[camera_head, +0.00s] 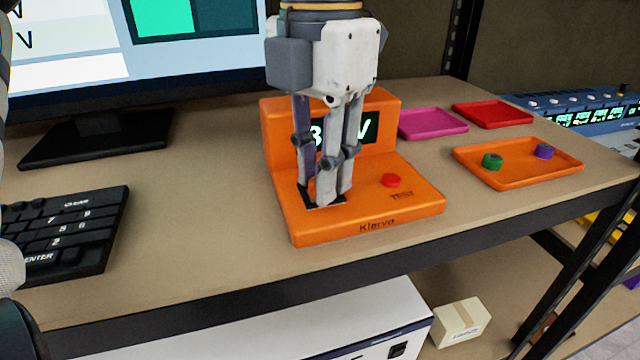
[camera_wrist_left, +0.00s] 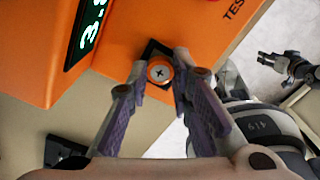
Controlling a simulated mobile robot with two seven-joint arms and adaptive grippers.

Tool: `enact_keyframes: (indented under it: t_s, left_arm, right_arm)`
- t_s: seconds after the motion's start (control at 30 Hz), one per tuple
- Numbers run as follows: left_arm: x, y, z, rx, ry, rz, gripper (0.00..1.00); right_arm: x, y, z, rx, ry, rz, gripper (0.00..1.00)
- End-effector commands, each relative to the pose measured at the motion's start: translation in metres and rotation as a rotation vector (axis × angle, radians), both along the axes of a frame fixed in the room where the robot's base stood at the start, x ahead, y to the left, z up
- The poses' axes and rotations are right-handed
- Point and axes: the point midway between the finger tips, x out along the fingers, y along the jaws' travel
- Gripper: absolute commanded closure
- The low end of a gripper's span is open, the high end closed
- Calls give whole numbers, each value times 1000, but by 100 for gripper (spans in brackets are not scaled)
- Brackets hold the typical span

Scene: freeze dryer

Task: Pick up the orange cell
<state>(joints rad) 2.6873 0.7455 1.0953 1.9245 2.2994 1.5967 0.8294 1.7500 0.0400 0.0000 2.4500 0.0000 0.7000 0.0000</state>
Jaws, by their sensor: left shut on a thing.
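The orange cell (camera_wrist_left: 160,72) shows in the left wrist view as a small round top with a plus mark and an orange rim. It sits at the dark slot of the orange tester (camera_head: 290,221), between the fingertips of my left gripper (camera_head: 325,198). The fingers (camera_wrist_left: 160,80) are shut on the cell and point down. In the head view the fingers hide the cell. The tester has a lit display, partly covered by the fingers, and a red button (camera_head: 391,181). My right gripper (camera_wrist_left: 272,62) shows small at the right of the left wrist view; its opening is unclear.
An orange tray (camera_head: 515,181) at the right holds a green cell (camera_head: 492,161) and a purple cell (camera_head: 544,151). A magenta tray (camera_head: 432,123) and a red tray (camera_head: 492,114) lie empty behind. A keyboard (camera_head: 70,235) and monitor stand (camera_head: 95,138) are at left.

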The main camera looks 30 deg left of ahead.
Motion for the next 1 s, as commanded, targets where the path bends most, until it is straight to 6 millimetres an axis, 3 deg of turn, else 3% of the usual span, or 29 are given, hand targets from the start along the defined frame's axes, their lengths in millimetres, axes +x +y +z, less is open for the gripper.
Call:
enact_keyframes:
  t_s: [0.33,1.0]
  left_arm:
    - [0,0,3,0,-1,0,96]
    - [0,0,38,2,-1,0,96]
  right_arm:
    - [0,0,0,0,0,0,60]
    - [0,0,0,0,0,0,60]
